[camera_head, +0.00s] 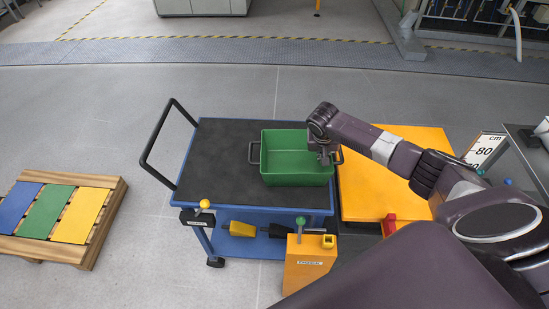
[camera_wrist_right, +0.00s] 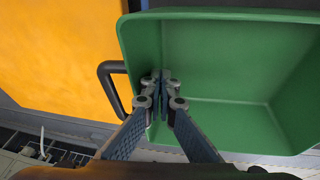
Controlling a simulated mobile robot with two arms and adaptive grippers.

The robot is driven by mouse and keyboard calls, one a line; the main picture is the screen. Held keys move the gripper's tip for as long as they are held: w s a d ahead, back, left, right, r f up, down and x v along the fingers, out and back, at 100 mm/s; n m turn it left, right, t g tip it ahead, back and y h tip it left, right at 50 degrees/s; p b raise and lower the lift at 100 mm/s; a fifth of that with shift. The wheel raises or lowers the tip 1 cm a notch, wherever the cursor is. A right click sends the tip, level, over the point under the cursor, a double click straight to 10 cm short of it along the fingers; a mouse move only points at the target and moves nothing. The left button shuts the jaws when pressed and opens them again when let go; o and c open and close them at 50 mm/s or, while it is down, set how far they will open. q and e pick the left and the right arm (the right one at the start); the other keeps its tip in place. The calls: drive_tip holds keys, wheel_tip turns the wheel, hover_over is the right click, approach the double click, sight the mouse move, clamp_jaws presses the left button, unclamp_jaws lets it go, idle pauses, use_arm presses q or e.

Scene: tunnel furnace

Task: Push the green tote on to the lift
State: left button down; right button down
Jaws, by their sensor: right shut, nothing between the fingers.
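The green tote (camera_head: 283,165) is empty and sits on the black top of the blue cart (camera_head: 235,135), at its right end. It has a dark handle at each end. The orange lift platform (camera_head: 395,165) is beside the cart on the right. My right gripper (camera_head: 326,157) is shut and empty at the tote's right end, beside the right handle. In the right wrist view the shut fingertips (camera_wrist_right: 161,76) overlap the tote's inner side (camera_wrist_right: 225,65) close to the handle (camera_wrist_right: 110,85). I cannot tell whether they touch the wall. My left gripper is not in view.
An orange box with a green knob (camera_head: 308,265) stands in front of the cart's right corner. A red part (camera_head: 390,222) is at the lift's front edge. A wooden pallet with coloured panels (camera_head: 60,215) lies at left. The floor behind the cart is clear.

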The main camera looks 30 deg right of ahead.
drive_tip(key=shift+s+d+p, duration=0.3)
drive_tip(key=shift+s+d, duration=0.25)
drive_tip(key=shift+d, duration=0.35)
drive_tip(key=shift+s+d+p, duration=0.55)
drive_tip(key=shift+s+d, duration=0.3)
drive_tip(key=shift+d, duration=0.5)
drive_tip(key=shift+s+d+p, duration=0.5)
drive_tip(key=shift+s+d, duration=0.3)
drive_tip(key=shift+d, duration=0.5)
drive_tip(key=shift+s+d+p, duration=0.55)
drive_tip(key=shift+s+d, duration=0.3)
drive_tip(key=shift+d, duration=0.5)
drive_tip(key=shift+s+d, duration=0.35)
drive_tip(key=shift+d, duration=0.2)
drive_tip(key=shift+s+d, duration=0.3)
drive_tip(key=shift+d, duration=0.25)
